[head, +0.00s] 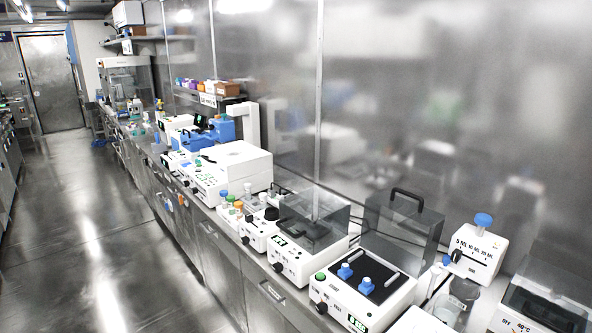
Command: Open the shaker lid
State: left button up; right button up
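A white bench machine (357,309) with a green button, a small display and a black top plate (366,274) stands at the lower right. It looks like the shaker. Two blue-capped vessels (367,285) sit on its plate. A clear smoky lid (402,226) with a black handle (407,197) stands raised behind the plate, leaving the plate uncovered. To its left, another white machine (298,268) has a clear tinted cover (318,213) down over its top. Neither of my grippers shows in the head view.
The machines stand in a row on a steel bench (232,259) against a metal wall. A white dispenser (477,251) with a blue knob and another clear-covered device (546,305) are at the right. The floor aisle (105,220) at the left is clear.

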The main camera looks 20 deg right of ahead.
aim_at(417, 212)
jog(key=i+l+z, duration=0.15)
jog(key=z, duration=0.2)
jog(key=i+z, duration=0.15)
jog(key=z, duration=0.2)
jog(key=i+l+z, duration=0.1)
jog(key=z, duration=0.25)
